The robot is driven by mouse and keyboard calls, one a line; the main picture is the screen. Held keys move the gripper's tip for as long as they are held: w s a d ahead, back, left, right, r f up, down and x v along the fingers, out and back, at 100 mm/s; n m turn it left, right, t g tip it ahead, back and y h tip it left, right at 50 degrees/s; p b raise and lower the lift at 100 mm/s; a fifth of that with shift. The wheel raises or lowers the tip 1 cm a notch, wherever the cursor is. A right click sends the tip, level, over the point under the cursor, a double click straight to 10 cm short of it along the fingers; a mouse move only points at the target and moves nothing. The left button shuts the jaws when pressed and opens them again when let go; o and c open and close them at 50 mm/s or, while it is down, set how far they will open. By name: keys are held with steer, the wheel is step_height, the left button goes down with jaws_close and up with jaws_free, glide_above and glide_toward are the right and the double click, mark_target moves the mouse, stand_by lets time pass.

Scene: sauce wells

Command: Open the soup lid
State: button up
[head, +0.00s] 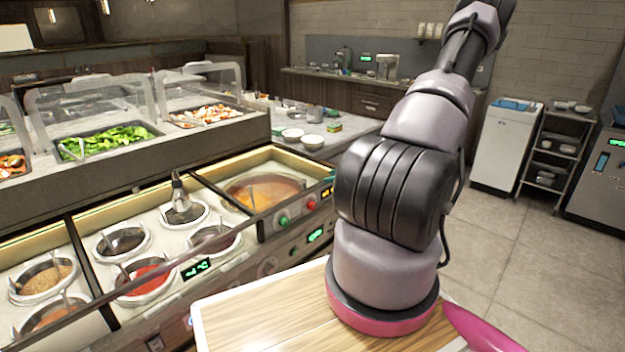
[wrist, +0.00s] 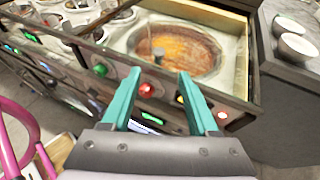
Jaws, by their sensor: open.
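The soup (head: 265,191) sits in an oval well in the counter, orange-brown in the head view. It also shows in the wrist view (wrist: 185,52), ahead of my gripper. The surface over it looks glossy; I cannot tell whether this is a clear lid or the bare soup. A small upright grey piece (wrist: 158,54), a handle or ladle, stands at the well's near side. My gripper (wrist: 160,73) has two teal fingers, apart and empty, near the counter's front panel, short of the well.
Red (wrist: 147,90) and green (wrist: 100,69) knobs stick out from the front panel near my fingers. Several sauce wells (head: 121,241) lie to the left. A raised salad shelf (head: 150,150) with clear guards stands behind. White bowls (head: 312,141) stand on the side counter.

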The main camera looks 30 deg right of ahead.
mark_target(308, 188)
steer(key=x, duration=1)
steer(key=shift+a+f, duration=0.1)
steer(key=shift+a, duration=0.05)
jaws_close()
stand_by(1.0)
